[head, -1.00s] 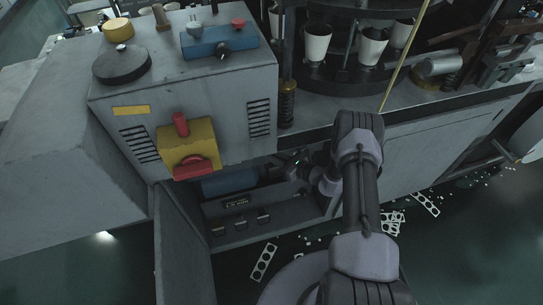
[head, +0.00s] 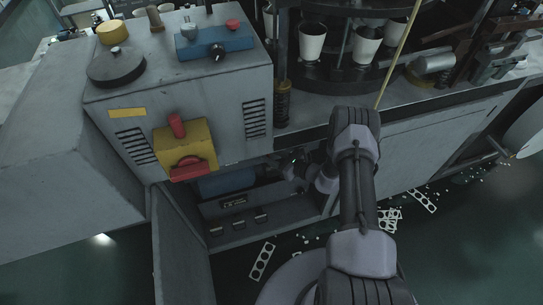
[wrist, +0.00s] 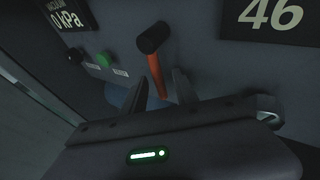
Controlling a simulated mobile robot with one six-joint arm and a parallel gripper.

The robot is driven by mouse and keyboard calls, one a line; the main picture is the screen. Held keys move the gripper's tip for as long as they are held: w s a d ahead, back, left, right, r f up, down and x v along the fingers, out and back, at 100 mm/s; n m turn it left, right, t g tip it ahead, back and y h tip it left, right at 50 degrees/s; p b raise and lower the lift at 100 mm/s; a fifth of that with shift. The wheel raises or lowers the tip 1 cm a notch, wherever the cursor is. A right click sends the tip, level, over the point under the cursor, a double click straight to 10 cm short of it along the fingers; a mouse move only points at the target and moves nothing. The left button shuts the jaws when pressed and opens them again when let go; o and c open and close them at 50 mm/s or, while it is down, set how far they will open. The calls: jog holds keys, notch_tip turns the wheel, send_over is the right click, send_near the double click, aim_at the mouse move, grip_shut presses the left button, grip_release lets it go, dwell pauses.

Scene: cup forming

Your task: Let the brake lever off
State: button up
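The brake lever (wrist: 155,66), an orange-red shaft with a black knob, shows in the wrist view, leaning up and left from a dark panel. My gripper (wrist: 160,92) is open, with one dark finger on each side of the lever's line. The lever's shaft shows between the fingers; I cannot tell whether either finger touches it. The lower end of the shaft is hidden behind my gripper. In the head view my gripper (head: 292,164) is inside the dark open bay under the machine top, and the lever cannot be made out there.
In the wrist view a green button (wrist: 103,60), a "0 kPa" vacuum plate (wrist: 68,20) and a "46" plate (wrist: 270,18) are on the panel. In the head view a red-and-yellow switch (head: 187,150) and an open door (head: 180,245) flank the bay. White scraps lie on the floor.

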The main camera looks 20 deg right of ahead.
jog(key=p+v, duration=0.4)
jog(key=v, duration=1.3)
jog(key=shift+s, duration=0.15)
jog(key=shift+d, duration=0.1)
